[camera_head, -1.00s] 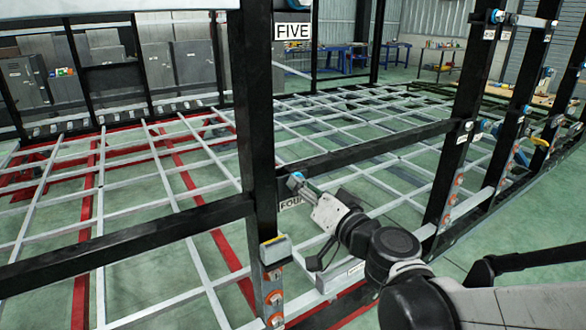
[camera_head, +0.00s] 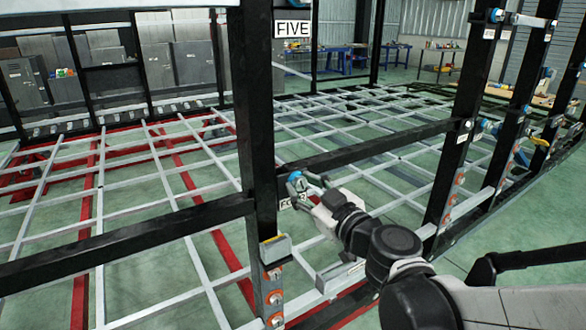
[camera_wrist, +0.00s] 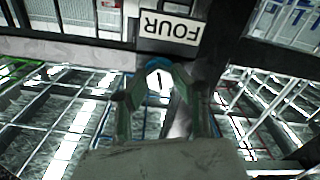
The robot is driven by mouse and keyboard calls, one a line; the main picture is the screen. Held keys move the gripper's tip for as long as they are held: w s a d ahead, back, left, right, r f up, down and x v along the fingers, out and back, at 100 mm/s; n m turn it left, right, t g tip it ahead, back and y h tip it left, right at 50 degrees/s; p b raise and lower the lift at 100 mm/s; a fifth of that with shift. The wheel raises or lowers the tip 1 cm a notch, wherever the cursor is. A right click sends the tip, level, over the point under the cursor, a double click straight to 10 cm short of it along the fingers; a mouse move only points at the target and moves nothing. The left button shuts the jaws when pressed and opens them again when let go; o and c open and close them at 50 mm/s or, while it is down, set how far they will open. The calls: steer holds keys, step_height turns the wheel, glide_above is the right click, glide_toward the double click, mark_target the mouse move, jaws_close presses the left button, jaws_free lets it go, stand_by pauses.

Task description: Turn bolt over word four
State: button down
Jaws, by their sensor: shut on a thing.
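The bolt, with a blue ring and pale head (camera_head: 294,177), sits on the black post just above the label FOUR (camera_head: 287,203). My gripper (camera_head: 304,182) reaches it from the right, its fingers at the bolt. In the wrist view the bolt's blue part (camera_wrist: 158,62) shows between the fingertips of my gripper (camera_wrist: 154,74), and the label FOUR (camera_wrist: 170,28) appears upside down beyond it. The fingers are shut on the bolt and partly hide it.
A black post (camera_head: 252,120) rises beside the bolt, and a black crossbar (camera_head: 370,150) runs to the right from it. A grey-yellow block (camera_head: 275,248) is fixed lower on the post. A pale grid frame (camera_head: 170,200) lies behind.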

steer(key=n, duration=0.5)
steer(key=shift+w+n, duration=0.1)
steer(key=shift+n, duration=0.3)
stand_by(0.4)
steer(key=c, duration=1.4)
jaws_free()
steer(key=shift+c, duration=0.2)
steer(key=v, duration=1.2)
steer(key=shift+a+f, duration=0.1)
